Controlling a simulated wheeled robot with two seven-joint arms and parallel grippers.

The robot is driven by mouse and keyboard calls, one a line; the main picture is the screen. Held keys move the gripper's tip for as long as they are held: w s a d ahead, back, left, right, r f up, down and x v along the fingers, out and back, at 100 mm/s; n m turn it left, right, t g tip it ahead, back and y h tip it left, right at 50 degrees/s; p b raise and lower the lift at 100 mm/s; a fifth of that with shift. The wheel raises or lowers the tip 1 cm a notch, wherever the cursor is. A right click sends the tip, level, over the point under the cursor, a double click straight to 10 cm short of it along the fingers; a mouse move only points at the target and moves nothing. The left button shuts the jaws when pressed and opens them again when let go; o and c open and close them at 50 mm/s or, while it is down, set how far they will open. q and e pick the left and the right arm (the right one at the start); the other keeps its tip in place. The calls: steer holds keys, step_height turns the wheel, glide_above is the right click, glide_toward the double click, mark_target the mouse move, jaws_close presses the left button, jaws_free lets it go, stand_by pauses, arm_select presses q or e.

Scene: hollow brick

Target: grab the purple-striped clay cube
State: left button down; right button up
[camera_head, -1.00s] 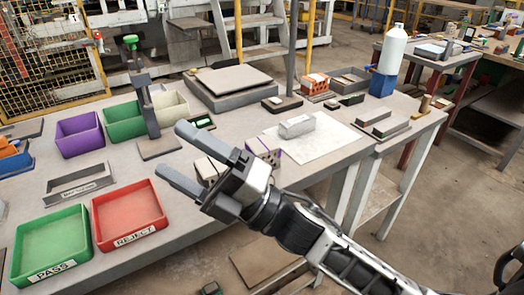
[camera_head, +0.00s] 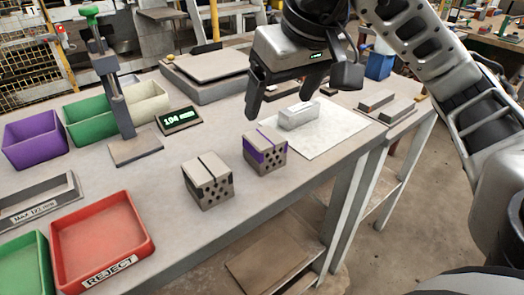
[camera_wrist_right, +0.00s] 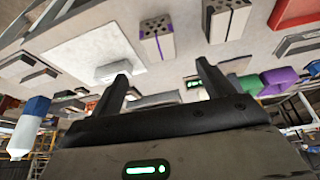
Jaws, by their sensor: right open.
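The purple-striped clay cube (camera_head: 265,150) sits on the table, with holes in its front face and a purple band around it. It also shows upright in the right wrist view (camera_wrist_right: 157,38). A second cube with holes (camera_head: 208,181), without purple, stands to its left, apart from it. My right gripper (camera_head: 283,108) is open and empty above the table, behind the purple-striped cube and not touching it. In the right wrist view its two fingers (camera_wrist_right: 161,92) are spread wide. My left gripper is not in view.
A pale block (camera_head: 299,116) lies on a white sheet (camera_head: 335,137) right of the cubes. A red REJECT tray (camera_head: 100,238) is at the front left. A display (camera_head: 180,119) and a post on a base plate (camera_head: 135,149) stand farther back.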

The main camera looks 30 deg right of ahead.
mark_target(265, 137)
steer(key=b+x, duration=0.1)
steer(key=x, duration=0.6)
steer(key=shift+f, duration=0.25)
steer(key=shift+x, duration=3.2)
steer(key=shift+w+r, duration=0.1)
steer(key=shift+w, duration=0.1)
steer(key=c, duration=1.1)
